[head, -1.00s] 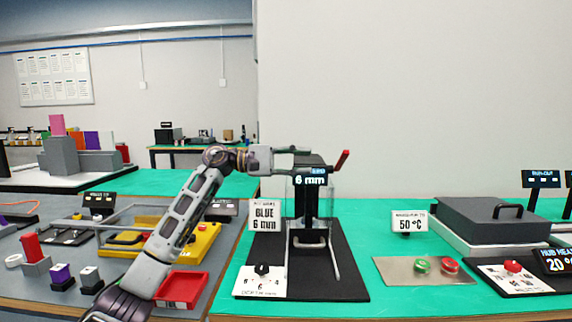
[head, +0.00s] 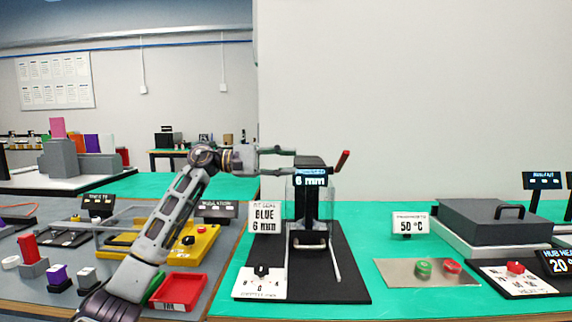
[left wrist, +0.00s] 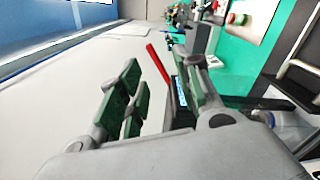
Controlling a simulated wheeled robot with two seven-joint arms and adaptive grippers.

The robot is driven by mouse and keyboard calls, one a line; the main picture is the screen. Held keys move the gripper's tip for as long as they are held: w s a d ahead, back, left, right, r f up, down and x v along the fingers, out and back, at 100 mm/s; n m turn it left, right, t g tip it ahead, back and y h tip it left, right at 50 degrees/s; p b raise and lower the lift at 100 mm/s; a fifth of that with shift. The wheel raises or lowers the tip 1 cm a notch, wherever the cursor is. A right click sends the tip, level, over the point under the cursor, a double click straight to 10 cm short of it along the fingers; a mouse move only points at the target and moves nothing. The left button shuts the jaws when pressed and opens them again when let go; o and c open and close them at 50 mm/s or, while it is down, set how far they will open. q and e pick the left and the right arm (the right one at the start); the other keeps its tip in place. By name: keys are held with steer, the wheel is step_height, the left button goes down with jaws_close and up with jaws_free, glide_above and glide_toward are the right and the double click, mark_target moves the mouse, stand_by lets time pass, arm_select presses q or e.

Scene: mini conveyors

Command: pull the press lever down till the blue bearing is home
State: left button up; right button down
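The press (head: 315,205) stands on a black base, with a dark head and a "6 mm" display. Its red-handled lever (head: 342,160) points up and to the right from the head. In the left wrist view the red lever (left wrist: 157,62) shows in the gap between the fingers, beyond them. My left gripper (head: 290,162) is open and empty, left of the press head and short of the lever. It also shows in the left wrist view (left wrist: 160,85). I cannot make out the blue bearing. My right gripper is not in view.
A "BLUE 6 mm" card (head: 266,218) and a dial plate (head: 260,283) stand at the press's left. A red tray (head: 180,291) is below my left arm. To the right are a metal plate (head: 395,270) with green and red buttons and a dark-lidded box (head: 490,225).

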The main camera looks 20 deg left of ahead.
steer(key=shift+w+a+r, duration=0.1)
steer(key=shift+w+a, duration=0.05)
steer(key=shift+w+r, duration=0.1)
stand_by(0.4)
arm_select(q)
steer(key=shift+a, duration=0.15)
steer(key=v, duration=1.1)
steer(key=shift+s+a, duration=0.2)
steer(key=shift+a, duration=0.15)
